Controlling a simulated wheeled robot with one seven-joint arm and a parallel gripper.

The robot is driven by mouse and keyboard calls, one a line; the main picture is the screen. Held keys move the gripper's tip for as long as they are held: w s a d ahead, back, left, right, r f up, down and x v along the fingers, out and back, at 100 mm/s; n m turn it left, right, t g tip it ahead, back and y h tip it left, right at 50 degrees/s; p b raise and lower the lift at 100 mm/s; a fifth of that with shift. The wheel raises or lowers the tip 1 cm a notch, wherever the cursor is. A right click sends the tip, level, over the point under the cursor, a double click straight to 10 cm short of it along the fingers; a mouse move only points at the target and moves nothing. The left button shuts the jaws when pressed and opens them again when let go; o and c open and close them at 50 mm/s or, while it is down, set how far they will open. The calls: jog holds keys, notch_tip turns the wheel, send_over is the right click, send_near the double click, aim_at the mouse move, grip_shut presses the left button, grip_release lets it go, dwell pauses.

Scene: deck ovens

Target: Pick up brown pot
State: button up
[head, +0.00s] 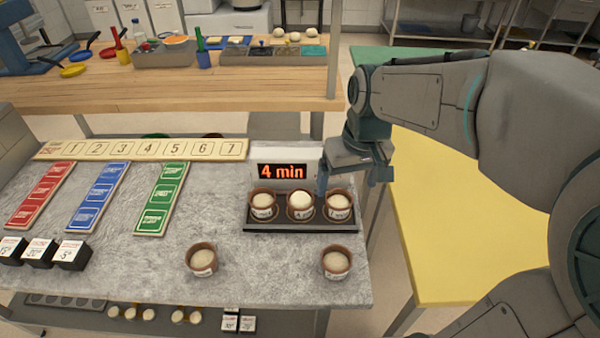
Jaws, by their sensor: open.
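Several brown pots with pale filling and white labels stand upright on the grey counter (130,265). Three of them, the left pot (263,213), the middle pot (301,214) and the right pot (339,214), stand in a row on a black tray (300,227). The middle one's filling looks rounder and whiter. A brown pot (202,266) and another brown pot (336,271) stand in front of the tray, apart from each other. My gripper (348,180) is open and empty, above and behind the right pot on the tray, beside the display.
A display (284,172) reading "4 min" stands behind the tray. Red, blue and green boards, a numbered strip (140,149) and small black blocks (38,253) lie left. A yellow table (450,220) is right. The front middle of the counter is clear.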

jog(key=w+a+f+n+g+h, duration=0.1)
jog(key=w+a+f+n, duration=0.15)
jog(key=w+a, duration=0.55)
send_over(301, 199)
jog(key=shift+n, duration=0.35)
jog(key=f, duration=0.8)
jog(key=shift+d, duration=0.2)
jog(key=shift+a+f, duration=0.2)
jog(key=shift+f, duration=2.6)
jog(key=c, duration=1.2)
